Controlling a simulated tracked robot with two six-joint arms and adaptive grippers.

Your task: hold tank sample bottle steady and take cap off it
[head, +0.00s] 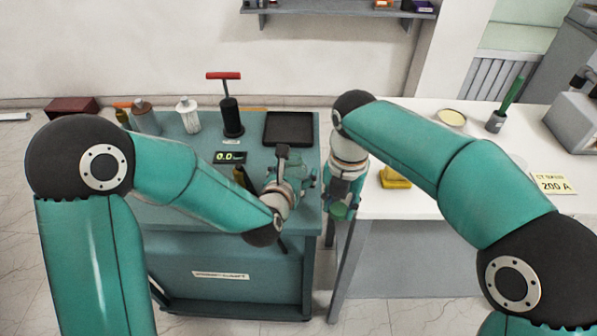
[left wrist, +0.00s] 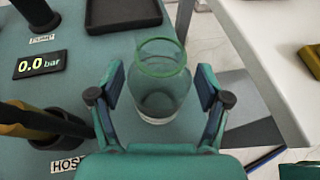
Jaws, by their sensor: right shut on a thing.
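The tank sample bottle (left wrist: 160,92) is a clear glass jar with a green rim, near the right edge of the teal cart top. In the left wrist view its mouth looks open, with no cap on it. My left gripper (left wrist: 163,95) is open, its fingers on either side of the bottle with gaps visible. In the head view my left gripper (head: 300,176) partly hides the bottle. My right gripper (head: 343,200) points down beyond the cart's right edge and is shut on a green round thing, apparently the cap (head: 343,211); its fingers partly hide it.
On the teal cart (head: 205,210) are a pressure display (head: 229,157), a red-handled pump (head: 231,115), a black tray (head: 288,128) and a few bottles. A white table (head: 430,190) on the right holds a yellow object (head: 395,178). A gap separates cart and table.

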